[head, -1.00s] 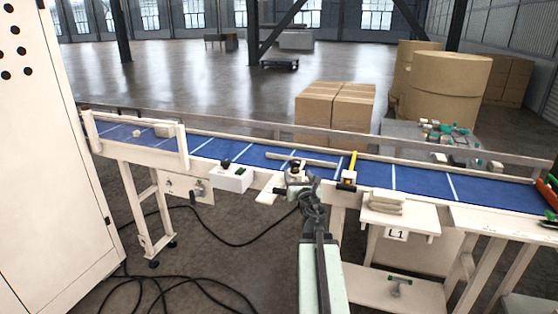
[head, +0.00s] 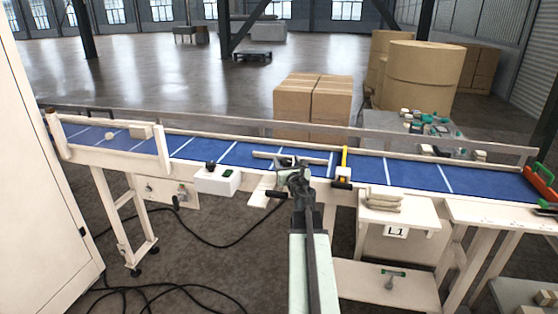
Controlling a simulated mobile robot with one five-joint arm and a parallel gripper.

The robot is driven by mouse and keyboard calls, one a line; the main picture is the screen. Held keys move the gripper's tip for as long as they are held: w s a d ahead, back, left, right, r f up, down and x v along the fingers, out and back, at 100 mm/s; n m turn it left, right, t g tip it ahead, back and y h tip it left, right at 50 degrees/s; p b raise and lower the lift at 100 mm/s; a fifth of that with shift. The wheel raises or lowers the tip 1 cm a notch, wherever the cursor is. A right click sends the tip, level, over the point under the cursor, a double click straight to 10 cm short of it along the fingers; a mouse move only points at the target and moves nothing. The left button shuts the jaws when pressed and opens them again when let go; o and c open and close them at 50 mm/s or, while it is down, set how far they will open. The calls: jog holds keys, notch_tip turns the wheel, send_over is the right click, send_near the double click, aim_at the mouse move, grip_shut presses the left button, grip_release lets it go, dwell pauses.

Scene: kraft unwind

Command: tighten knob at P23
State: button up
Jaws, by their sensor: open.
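No P23 label is readable, so I cannot tell which knob it marks. My gripper (head: 291,163) is open at the near edge of the blue conveyor belt (head: 410,175). It covers the spot where a small dark-topped piece showed earlier, and any contact there is hidden. A black bar-like handle (head: 277,194) shows just left of my gripper, beside a pale plate (head: 262,186) on the conveyor's near side. A black round knob (head: 210,165) stands upright on a white control box (head: 218,181), left of my gripper and apart from it.
A yellow-and-black stop (head: 343,170) stands right of my gripper. A pale bar (head: 280,156) lies on the belt behind it. A stack of pale pads (head: 381,200) sits on the L1 stand (head: 428,222). Black cables (head: 190,294) lie on the floor at left.

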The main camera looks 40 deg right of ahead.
jog(key=shift+w+d, duration=0.2)
jog(key=shift+w, duration=0.05)
jog(key=shift+a, duration=0.1)
jog(key=c, duration=1.4)
